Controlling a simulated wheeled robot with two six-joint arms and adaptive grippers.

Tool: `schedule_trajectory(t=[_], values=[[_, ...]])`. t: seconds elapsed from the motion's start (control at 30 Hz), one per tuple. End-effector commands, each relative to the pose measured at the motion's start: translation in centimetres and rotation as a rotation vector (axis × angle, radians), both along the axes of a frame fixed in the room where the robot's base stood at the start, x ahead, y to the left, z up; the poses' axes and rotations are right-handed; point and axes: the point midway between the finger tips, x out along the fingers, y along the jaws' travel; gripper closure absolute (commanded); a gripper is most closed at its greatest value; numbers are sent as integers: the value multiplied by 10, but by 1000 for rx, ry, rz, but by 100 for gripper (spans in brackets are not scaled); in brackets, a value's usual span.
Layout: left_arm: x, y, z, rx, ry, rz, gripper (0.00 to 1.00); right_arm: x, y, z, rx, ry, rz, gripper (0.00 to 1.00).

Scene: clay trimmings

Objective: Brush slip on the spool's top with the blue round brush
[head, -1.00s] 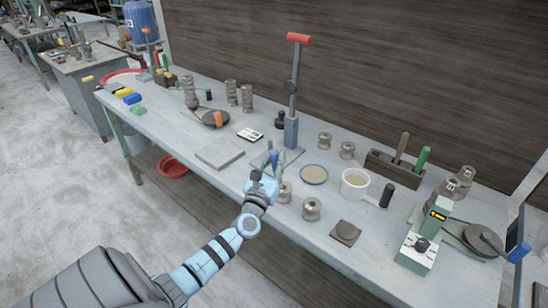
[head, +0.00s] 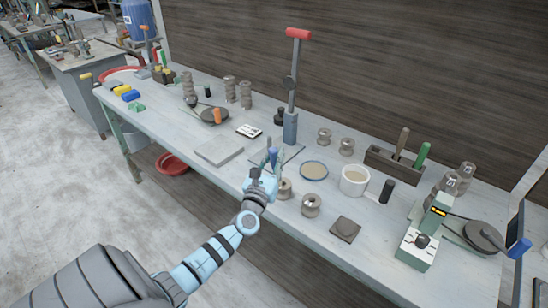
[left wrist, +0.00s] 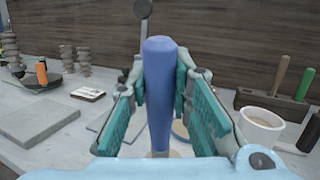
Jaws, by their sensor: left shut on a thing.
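My left gripper (head: 270,165) is at the front edge of the workbench, with its teal fingers closed around a blue round brush handle (head: 273,155). In the left wrist view the blue handle (left wrist: 159,95) stands upright between the fingers; its bristles are hidden. One grey-brown spool (head: 285,190) is just right of the gripper, partly covered by it. Another spool (head: 311,205) stands further right and nearer the edge. Two more spools (head: 324,137) stand behind. A blue-rimmed dish (head: 303,178) of beige material lies right of the gripper. My right gripper is not in view.
A white tub (head: 354,187) with beige contents and a black cylinder (head: 387,191) stand right of the dish. A tall red-handled press (head: 290,128) rises behind the gripper. A grey slab (head: 219,152) lies to the left. A tool box (head: 380,161) is at the back right.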

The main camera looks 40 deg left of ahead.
Motion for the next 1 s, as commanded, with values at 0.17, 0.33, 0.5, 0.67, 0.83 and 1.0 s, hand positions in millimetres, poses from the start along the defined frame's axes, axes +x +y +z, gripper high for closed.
schedule_trajectory(t=[0.17,0.33,0.5,0.67,0.83,1.0], values=[[0,0,-3,0,0,0,100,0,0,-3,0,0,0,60],[0,0,-2,0,0,0,100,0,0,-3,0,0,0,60],[0,0,1,0,0,0,100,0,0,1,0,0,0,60],[0,0,6,1,0,0,100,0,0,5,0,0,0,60],[4,-6,6,-1,-1,0,100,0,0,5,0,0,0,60],[10,-16,8,-1,-1,0,100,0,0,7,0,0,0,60]])
